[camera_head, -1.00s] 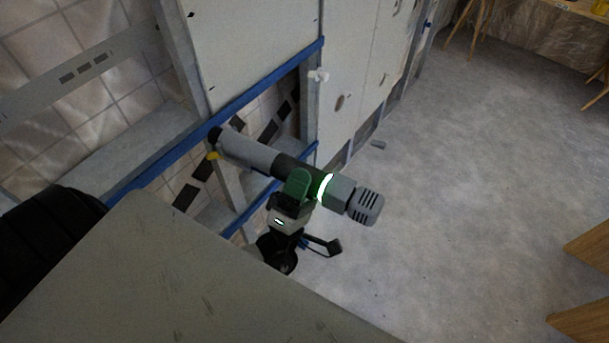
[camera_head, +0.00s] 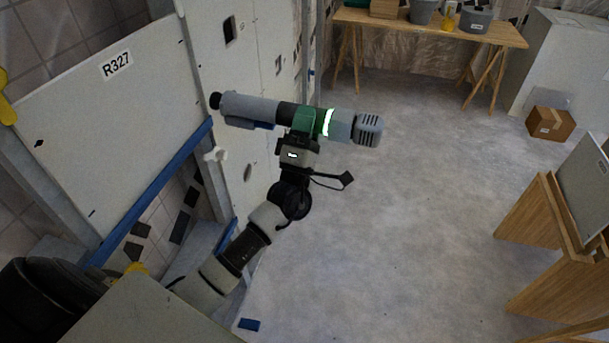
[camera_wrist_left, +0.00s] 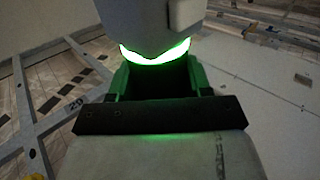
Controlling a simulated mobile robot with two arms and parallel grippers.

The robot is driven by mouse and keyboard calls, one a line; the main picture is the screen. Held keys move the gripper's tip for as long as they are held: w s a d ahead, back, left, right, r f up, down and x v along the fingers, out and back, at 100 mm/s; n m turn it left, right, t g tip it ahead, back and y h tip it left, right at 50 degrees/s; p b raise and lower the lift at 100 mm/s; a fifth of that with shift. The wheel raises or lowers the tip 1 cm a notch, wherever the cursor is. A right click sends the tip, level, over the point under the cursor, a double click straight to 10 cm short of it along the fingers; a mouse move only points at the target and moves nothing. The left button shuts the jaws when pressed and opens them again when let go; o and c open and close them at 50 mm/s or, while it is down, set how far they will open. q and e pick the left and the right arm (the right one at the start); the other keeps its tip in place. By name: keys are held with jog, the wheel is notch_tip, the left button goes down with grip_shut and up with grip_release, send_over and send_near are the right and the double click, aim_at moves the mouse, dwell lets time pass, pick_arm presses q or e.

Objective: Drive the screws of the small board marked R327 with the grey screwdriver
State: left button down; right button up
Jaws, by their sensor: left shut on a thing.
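The small board marked R327 (camera_head: 105,125) is a pale panel on the grey frame at the left of the head view. Small dark marks show near its edges; I cannot tell which are screws. My left gripper (camera_head: 303,120) is shut around the middle of the grey screwdriver (camera_head: 250,107), clear of the board. The tool's black tip points left towards the wall and its slotted end points right. In the left wrist view the tool (camera_wrist_left: 150,22) glows green between the green fingers (camera_wrist_left: 160,80). My right gripper is not in view.
A blue strip (camera_head: 150,195) runs below the board, above an opening in the frame. More pale wall panels (camera_head: 245,90) stand behind the tool. A wooden table (camera_head: 430,25) is at the back, a carton (camera_head: 550,123) and wooden stands (camera_head: 540,235) at the right. The floor between is clear.

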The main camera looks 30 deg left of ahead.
pick_arm(q)
jog(key=w+a+r+y+b, duration=0.1)
jog(key=w+a+r, duration=0.4)
jog(key=a+r, duration=0.5)
jog(key=shift+w+a+n, duration=0.3)
jog(key=shift+s+r, duration=0.1)
dwell(0.5)
jog(key=shift+s+a+r+b, duration=0.1)
jog(key=shift+s+a+b, duration=0.1)
jog(key=shift+a+b, duration=0.65)
dwell(2.9)
dwell(0.8)
jog(key=shift+w+d+p, duration=0.25)
jog(key=shift+d+p, duration=0.15)
jog(key=shift+d, duration=0.6)
jog(key=shift+w+d+p, duration=0.25)
jog(key=shift+d+p, duration=0.1)
jog(key=shift+d, duration=0.65)
